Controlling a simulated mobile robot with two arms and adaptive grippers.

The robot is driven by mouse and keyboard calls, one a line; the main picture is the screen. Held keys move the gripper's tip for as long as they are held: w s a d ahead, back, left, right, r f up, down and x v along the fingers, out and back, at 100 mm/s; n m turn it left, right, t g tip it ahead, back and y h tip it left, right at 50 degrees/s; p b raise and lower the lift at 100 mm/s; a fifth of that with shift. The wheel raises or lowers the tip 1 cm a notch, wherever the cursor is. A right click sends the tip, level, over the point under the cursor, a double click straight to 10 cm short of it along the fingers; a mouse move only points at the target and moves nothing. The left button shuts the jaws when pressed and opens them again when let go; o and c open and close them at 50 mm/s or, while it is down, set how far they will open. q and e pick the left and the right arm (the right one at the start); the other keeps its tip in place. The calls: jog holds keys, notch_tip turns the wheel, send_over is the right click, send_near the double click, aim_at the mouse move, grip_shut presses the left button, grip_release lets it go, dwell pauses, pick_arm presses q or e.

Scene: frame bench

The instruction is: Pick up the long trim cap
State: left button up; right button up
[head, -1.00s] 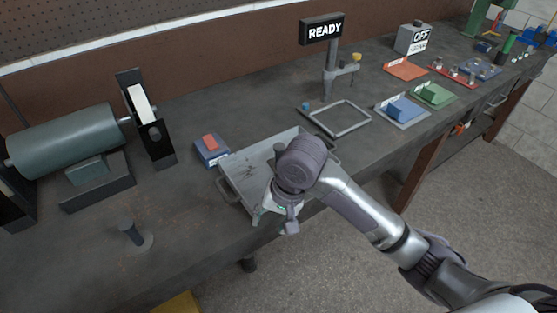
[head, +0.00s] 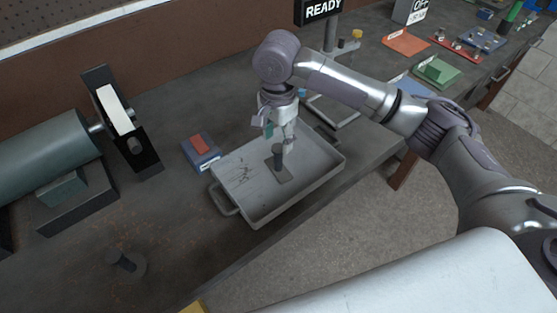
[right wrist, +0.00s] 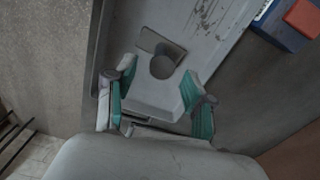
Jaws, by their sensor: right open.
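A dark grey upright cylinder (head: 278,153) stands on a small flat plate (head: 284,176) inside a grey metal tray (head: 262,216). In the right wrist view the cylinder (right wrist: 162,67) and its plate (right wrist: 150,41) lie just beyond the fingertips. I cannot tell for sure whether this piece is the long trim cap. My right gripper (head: 281,140) points down over the tray, close to the cylinder. In the right wrist view the same gripper (right wrist: 160,98) has its teal-padded fingers apart with nothing between them. My left gripper is not in view.
A blue box with a red top (head: 201,151) stands left of the tray. Behind my arm are a READY sign (head: 322,9) and a metal frame. The bench's front edge runs near the tray.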

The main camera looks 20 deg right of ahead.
aim_at(278, 148)
jog(key=shift+w+f, duration=0.2)
jog(key=shift+f, duration=0.35)
jog(key=shift+w+f, duration=0.2)
jog(key=shift+f, duration=0.3)
jog(key=shift+d+f+p, duration=0.1)
jog(key=shift+f+p, duration=0.35)
jog(key=shift+f, duration=0.2)
notch_tip(278, 148, down, 3)
jog(key=shift+s+d+r+p, duration=0.1)
jog(key=shift+s+r+p, duration=0.1)
jog(key=shift+p, duration=0.15)
jog(key=shift+w+f, duration=0.1)
jog(key=shift+f, duration=0.55)
jog(key=c, duration=0.9)
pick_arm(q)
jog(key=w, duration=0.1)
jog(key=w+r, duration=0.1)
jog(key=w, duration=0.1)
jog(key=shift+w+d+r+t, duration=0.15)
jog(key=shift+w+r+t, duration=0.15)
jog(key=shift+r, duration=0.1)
pick_arm(e)
grip_shut()
